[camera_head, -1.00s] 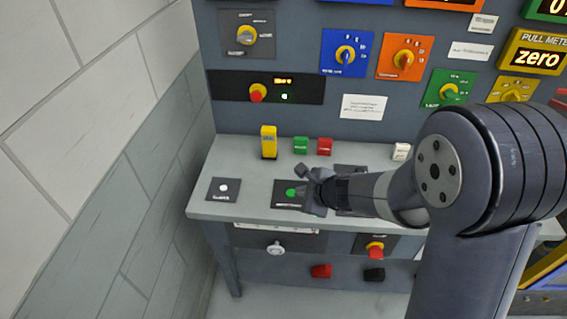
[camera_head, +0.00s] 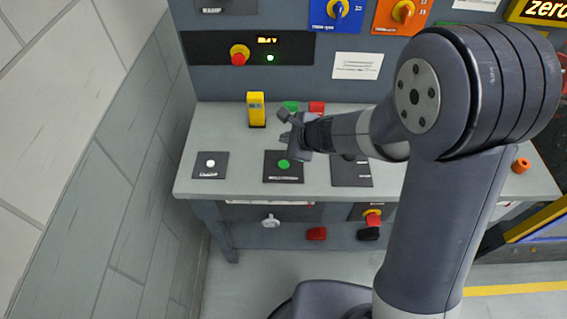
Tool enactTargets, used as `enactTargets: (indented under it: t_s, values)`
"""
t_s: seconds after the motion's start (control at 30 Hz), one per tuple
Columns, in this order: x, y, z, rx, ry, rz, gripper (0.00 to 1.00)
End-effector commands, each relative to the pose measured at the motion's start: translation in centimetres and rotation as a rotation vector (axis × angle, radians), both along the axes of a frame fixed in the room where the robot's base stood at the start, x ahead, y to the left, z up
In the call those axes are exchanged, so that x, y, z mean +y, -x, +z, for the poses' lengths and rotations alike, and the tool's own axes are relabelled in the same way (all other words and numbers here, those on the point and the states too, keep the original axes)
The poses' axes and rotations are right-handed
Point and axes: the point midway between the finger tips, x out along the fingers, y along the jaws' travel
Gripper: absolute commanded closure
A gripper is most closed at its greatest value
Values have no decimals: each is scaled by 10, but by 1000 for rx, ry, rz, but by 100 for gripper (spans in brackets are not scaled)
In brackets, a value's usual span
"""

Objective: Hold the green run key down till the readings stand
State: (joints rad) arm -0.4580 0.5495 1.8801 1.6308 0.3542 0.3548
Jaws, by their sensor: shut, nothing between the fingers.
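The green run key (camera_head: 283,164) is a round green button on a dark square plate (camera_head: 272,178) on the grey desk top. My gripper (camera_head: 284,127) is shut and empty. In the picture it lies just above the green key, toward the back of the desk, and the key shows uncovered. I cannot tell how high the gripper is above the desk. A small display (camera_head: 267,40) on the panel shows lit orange characters, too blurred to read. A small green lamp (camera_head: 270,58) below it is lit.
A white button (camera_head: 210,163) on a dark plate is left of the green key. A red knob (camera_head: 239,55) is on the panel. A wall bounds the left.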

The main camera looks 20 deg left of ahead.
Motion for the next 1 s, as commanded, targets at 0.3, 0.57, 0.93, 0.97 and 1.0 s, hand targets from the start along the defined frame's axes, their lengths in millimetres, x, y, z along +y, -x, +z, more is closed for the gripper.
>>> enactTargets:
  t_s: [0.3,0.57,0.93,0.97,1.0]
  values:
    - [0,0,-34,2,1,0,100]
    - [0,0,-70,0,0,0,100]
    - [0,0,-87,0,0,0,100]
    - [0,0,-87,0,0,0,100]
    - [0,0,-86,0,0,0,100]
